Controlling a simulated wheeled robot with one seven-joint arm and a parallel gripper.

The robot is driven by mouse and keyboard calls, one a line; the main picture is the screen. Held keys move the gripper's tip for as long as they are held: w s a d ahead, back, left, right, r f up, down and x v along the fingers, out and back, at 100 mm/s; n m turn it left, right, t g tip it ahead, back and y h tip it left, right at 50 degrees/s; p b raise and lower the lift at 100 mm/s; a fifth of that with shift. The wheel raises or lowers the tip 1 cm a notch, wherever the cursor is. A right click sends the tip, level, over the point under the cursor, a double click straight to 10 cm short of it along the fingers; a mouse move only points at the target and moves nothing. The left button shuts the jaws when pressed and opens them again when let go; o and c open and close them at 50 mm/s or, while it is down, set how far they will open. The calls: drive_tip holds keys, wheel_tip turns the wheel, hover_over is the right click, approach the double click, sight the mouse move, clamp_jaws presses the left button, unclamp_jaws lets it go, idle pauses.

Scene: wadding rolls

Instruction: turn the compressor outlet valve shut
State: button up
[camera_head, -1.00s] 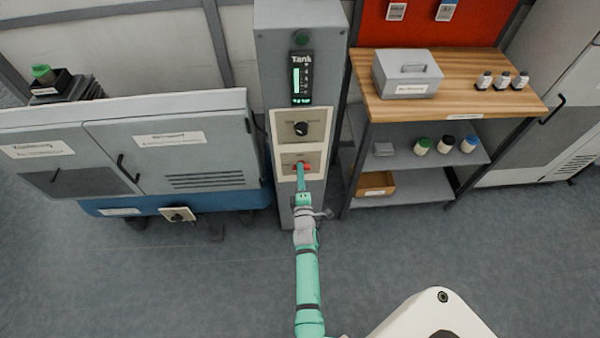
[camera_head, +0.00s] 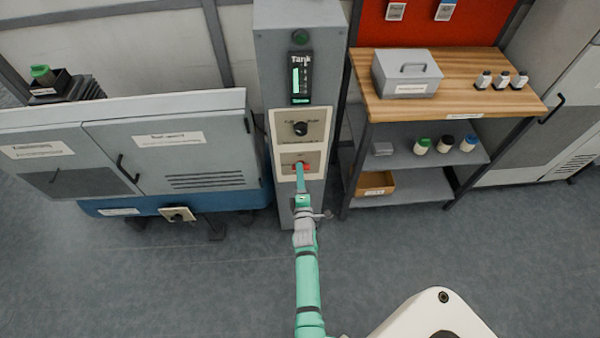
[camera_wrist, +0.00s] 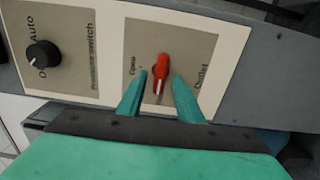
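The outlet valve is a red lever handle (camera_wrist: 160,72) on a beige plate (camera_wrist: 203,48) marked "Outlet", with "Open" printed beside it. In the wrist view the lever stands nearly upright in the picture, its lower end between my fingertips. My gripper (camera_wrist: 160,84) is open, one teal finger on each side of the lever, with a narrow gap showing at each side. I cannot tell whether either finger touches it. In the head view my gripper (camera_head: 301,178) reaches the lower plate on the grey column (camera_head: 262,85) and partly covers the red handle (camera_head: 304,166).
A black pressure switch knob (camera_wrist: 43,54) sits on the neighbouring plate, also seen above the valve in the head view (camera_head: 300,129). A grey cabinet (camera_head: 170,150) stands left of the column. A shelf unit with a wooden top (camera_head: 460,80) stands close on the right.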

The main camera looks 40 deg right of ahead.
drive_tip(key=v, duration=1)
drive_tip(key=shift+s, duration=0.1)
drive_tip(key=shift+a, duration=0.1)
drive_tip(key=s+a+r+m+y, duration=0.1)
drive_tip(key=s+a+m+y, duration=0.15)
drive_tip(key=s+a, duration=0.6)
drive_tip(key=s+a+r+m+y, duration=0.25)
drive_tip(key=s+a, duration=0.25)
drive_tip(key=a, duration=0.6)
drive_tip(key=s+a+r+m+y, duration=0.4)
drive_tip(key=s+a+r+m, duration=0.2)
drive_tip(key=s+a+r, duration=0.5)
drive_tip(key=s+r, duration=0.3)
drive_tip(key=shift+s+m, duration=0.25)
drive_tip(key=shift+m, duration=0.15)
